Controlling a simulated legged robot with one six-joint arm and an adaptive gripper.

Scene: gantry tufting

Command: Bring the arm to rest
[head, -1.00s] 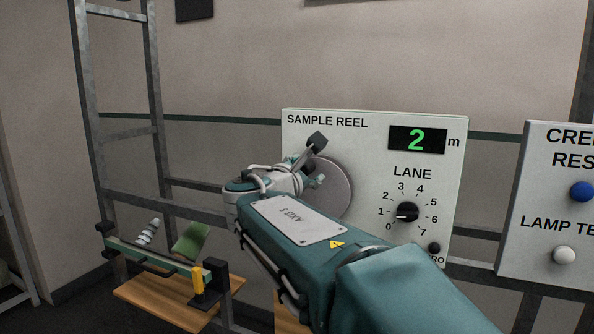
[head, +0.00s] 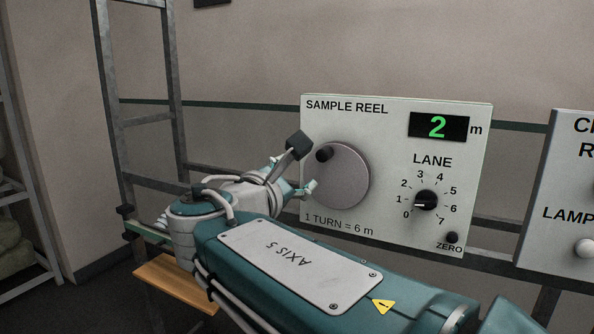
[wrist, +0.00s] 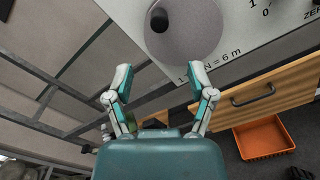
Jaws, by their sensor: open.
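My gripper (head: 294,173) is left of the sample reel disc (head: 345,178) in the head view. In the wrist view, my gripper's two fingers (wrist: 160,76) stand apart with nothing between them. The reel disc (wrist: 186,30) with its dark crank knob (wrist: 159,19) lies beyond the fingertips, apart from them as far as I can tell. In the head view the crank knob (head: 324,153) sits at the disc's upper left. The sample reel panel (head: 390,110) has a display (head: 438,126) reading 2 m.
The lane dial (head: 425,200) points left, near 0 and 1. Another panel (head: 565,160) stands at the right. Metal rails (head: 148,121) run behind my arm at the left. The wrist view shows a wooden drawer (wrist: 250,95) and an orange tray (wrist: 264,138) below the panel.

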